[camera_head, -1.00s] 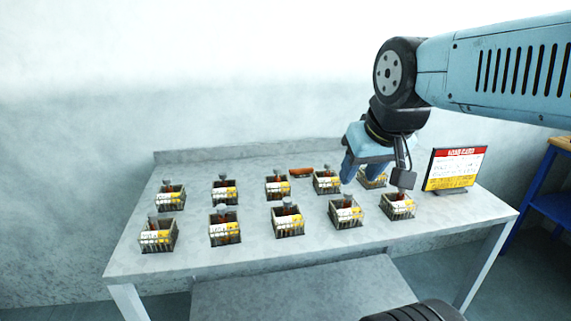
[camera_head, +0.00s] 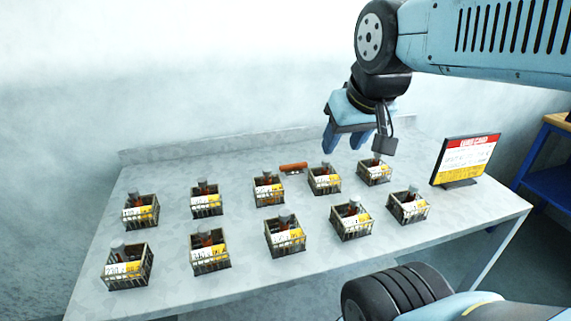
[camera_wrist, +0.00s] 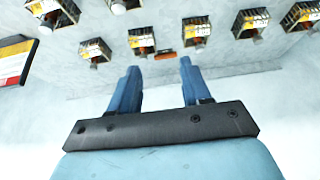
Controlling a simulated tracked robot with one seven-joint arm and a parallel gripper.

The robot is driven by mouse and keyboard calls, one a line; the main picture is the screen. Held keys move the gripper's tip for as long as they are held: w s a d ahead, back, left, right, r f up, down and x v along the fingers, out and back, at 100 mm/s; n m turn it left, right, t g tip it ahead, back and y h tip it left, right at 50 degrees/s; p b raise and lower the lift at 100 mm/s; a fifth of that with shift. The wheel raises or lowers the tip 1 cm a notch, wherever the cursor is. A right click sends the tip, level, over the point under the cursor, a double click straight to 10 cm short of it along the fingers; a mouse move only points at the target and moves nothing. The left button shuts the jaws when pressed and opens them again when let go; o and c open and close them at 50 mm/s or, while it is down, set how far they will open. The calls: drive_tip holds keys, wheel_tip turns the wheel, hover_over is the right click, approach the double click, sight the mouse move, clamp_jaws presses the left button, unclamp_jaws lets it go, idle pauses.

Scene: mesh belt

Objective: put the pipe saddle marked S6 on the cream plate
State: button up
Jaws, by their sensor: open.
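My gripper (camera_head: 343,144) is open and empty, above the back of the table; its two blue fingers also show apart in the wrist view (camera_wrist: 159,68). Several small wire baskets stand in two rows, among them a back-row basket (camera_head: 324,186) and a front-row basket (camera_head: 285,244). Each seems to hold a grey-topped, reddish-brown part behind a white and yellow label. The label text is too small to read, so I cannot tell which is S6. I cannot make out a cream plate in either view.
An orange-red piece (camera_head: 293,168) lies behind the back row. A sign with a red header (camera_head: 466,160) stands at the table's right. The grey table (camera_head: 180,285) has a low raised back edge. A blue bench with a wooden top (camera_head: 548,165) stands at far right.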

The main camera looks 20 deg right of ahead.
drive_tip(key=shift+o, duration=0.2)
drive_tip(key=shift+w+r+n, duration=0.15)
drive_tip(key=shift+w+n, duration=0.15)
drive_tip(key=shift+w, duration=0.25)
drive_tip(key=n+g, duration=0.6)
drive_tip(key=n, duration=1.1)
hover_over(293, 167)
wheel_tip(293, 167, down, 12)
drive_tip(key=r, duration=0.1)
drive_tip(key=f, duration=0.9)
drive_tip(key=w+f, duration=0.1)
drive_tip(key=f, duration=0.3)
drive_tip(key=shift+d+f, duration=0.2)
drive_tip(key=shift+f, duration=0.2)
drive_tip(key=shift+c, duration=0.4)
drive_tip(key=c, duration=0.8)
drive_tip(key=shift+r, duration=0.1)
